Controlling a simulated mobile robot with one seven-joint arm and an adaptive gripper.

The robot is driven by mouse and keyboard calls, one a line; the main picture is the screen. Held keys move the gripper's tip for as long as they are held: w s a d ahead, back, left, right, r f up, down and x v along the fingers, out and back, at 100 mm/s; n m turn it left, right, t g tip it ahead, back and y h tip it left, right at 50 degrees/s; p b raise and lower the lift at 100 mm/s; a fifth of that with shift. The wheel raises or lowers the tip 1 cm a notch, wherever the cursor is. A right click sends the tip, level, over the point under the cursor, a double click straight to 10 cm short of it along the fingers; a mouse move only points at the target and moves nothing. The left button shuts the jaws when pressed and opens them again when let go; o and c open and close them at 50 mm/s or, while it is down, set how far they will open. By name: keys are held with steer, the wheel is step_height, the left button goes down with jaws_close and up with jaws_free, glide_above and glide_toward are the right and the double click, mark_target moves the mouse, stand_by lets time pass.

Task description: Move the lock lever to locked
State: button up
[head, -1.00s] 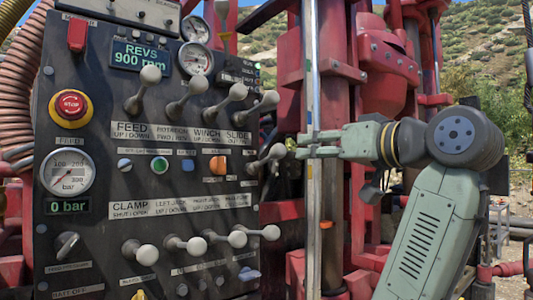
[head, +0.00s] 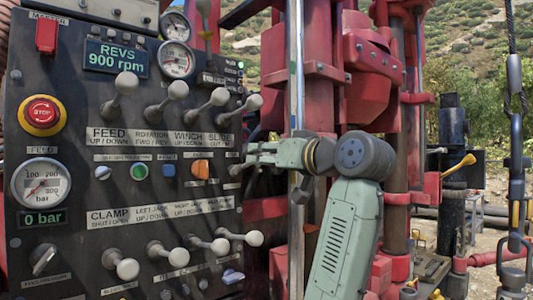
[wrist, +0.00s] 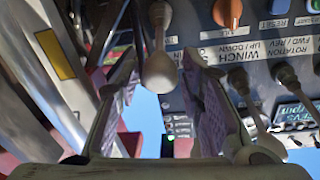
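My gripper (head: 247,158) is at the right edge of the black control panel, beside the orange knob. In the wrist view my gripper (wrist: 163,100) is open, its two pads on either side of a grey ball-ended lever (wrist: 160,70). A gap shows on both sides of the ball, so the fingers do not appear to squeeze it. In the head view the fingers mostly hide this lever. I cannot read a lock label beside it, so I cannot confirm from text that it is the lock lever.
The black panel (head: 60,150) carries several other ball-ended levers, with the slide lever (head: 253,102) just above my gripper. The orange knob (head: 200,169) is close by on the left. Red rig columns (head: 322,90) stand behind my arm. A yellow-handled lever (head: 460,163) is at the right.

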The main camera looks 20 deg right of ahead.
steer(key=shift+c, duration=0.5)
jaws_close()
